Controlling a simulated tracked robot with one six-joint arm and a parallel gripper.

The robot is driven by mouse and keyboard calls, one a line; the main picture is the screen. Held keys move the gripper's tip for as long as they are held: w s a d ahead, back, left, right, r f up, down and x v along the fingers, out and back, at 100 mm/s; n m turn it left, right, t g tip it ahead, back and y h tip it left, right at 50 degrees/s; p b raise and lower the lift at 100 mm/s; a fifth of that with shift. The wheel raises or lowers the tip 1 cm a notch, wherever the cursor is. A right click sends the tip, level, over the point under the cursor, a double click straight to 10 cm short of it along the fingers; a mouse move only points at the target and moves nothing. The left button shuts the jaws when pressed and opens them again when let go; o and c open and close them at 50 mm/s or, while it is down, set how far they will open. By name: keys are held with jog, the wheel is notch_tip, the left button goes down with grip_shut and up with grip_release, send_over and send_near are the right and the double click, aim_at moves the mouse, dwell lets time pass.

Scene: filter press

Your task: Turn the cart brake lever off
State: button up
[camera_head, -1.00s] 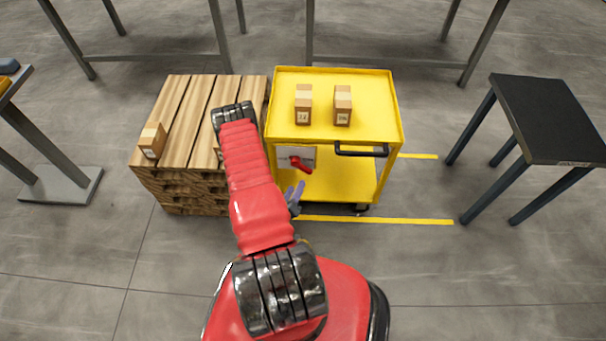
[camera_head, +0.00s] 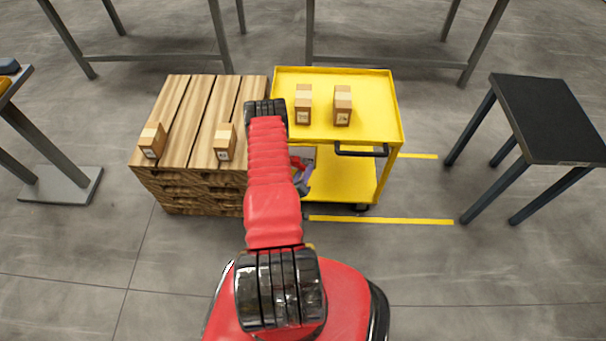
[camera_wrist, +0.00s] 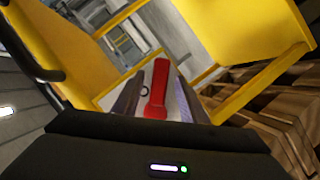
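The yellow cart (camera_head: 372,110) stands ahead of me, with a black handle (camera_head: 361,152) on its near side. The red brake lever (camera_head: 297,163) is on a pale plate at the cart's near left side; my arm hides most of it. In the wrist view the whole red lever (camera_wrist: 157,88) shows against the white plate, between my two fingers. My gripper (camera_wrist: 157,98) is open, with a gap visible on each side of the lever. In the head view my gripper (camera_head: 303,177) is partly hidden behind my arm, close to the lever.
Two small boxes (camera_head: 342,106) sit on the cart top. A wooden pallet stack (camera_head: 185,120) with two boxes stands close to the cart's left. A black-topped table (camera_head: 550,115) stands at right. Floor is free between cart and table.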

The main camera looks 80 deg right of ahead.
grip_shut()
dwell(0.3)
jog(key=shift+a, duration=0.15)
